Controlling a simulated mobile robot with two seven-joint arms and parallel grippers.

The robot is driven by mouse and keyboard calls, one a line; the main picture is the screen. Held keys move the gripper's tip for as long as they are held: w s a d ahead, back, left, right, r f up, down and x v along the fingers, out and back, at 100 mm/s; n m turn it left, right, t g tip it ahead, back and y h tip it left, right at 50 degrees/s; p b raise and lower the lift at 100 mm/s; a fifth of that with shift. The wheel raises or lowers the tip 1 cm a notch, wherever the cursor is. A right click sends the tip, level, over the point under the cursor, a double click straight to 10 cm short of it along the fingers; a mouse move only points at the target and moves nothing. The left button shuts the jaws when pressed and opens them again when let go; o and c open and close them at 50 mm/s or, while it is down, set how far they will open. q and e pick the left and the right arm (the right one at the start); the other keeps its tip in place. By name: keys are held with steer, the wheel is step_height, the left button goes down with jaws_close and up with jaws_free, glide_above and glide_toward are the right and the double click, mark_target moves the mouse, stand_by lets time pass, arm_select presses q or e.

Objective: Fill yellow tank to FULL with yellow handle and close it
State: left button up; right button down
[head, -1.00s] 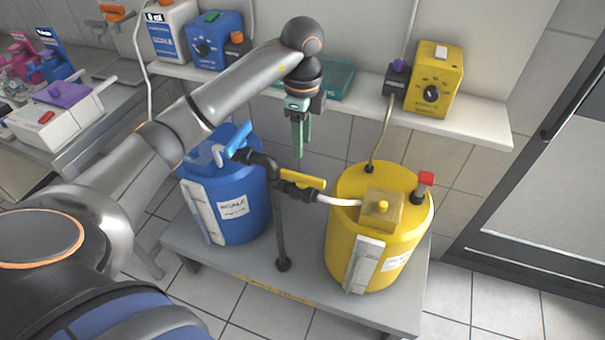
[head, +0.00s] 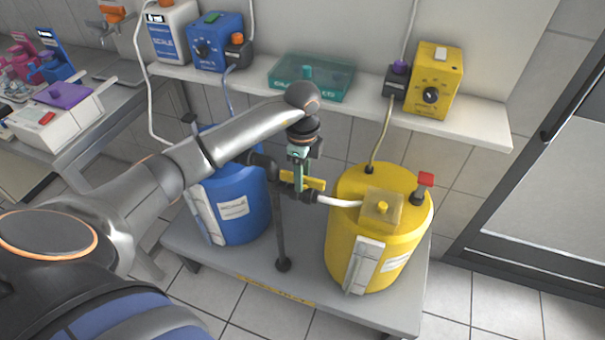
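The yellow tank (head: 405,237) stands on the right of a low grey stand, with a pale strip (head: 364,265) down its front; I cannot read a level on it. A white hose (head: 338,202) runs from the dark valve pipe to a translucent yellow box (head: 381,207) on the tank's top. The yellow handle (head: 317,184) lies along the valve pipe, pointing right towards the tank. My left gripper (head: 299,187) points down at the handle's left part, its green fingers overlapping it. I cannot tell whether they touch it or how far apart they are. My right gripper is out of view.
The blue tank (head: 245,213) stands left on the same stand (head: 303,300), partly behind my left arm. A shelf (head: 475,124) above carries a yellow box (head: 434,80), a blue box (head: 216,42) and a teal tray (head: 311,77). The upright pipe stands between the tanks.

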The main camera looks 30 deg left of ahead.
arm_select(q)
jaws_close()
steer(key=shift+m, duration=0.3)
stand_by(0.4)
steer(key=m, duration=0.3)
steer(key=shift+m, duration=0.4)
steer(key=m+b, duration=0.1)
steer(key=m, duration=0.4)
steer(key=m+b, duration=0.1)
steer(key=m, duration=0.4)
steer(key=m+b, duration=0.1)
steer(key=m, duration=0.3)
steer(key=shift+m, duration=0.3)
steer(key=shift+b, duration=0.3)
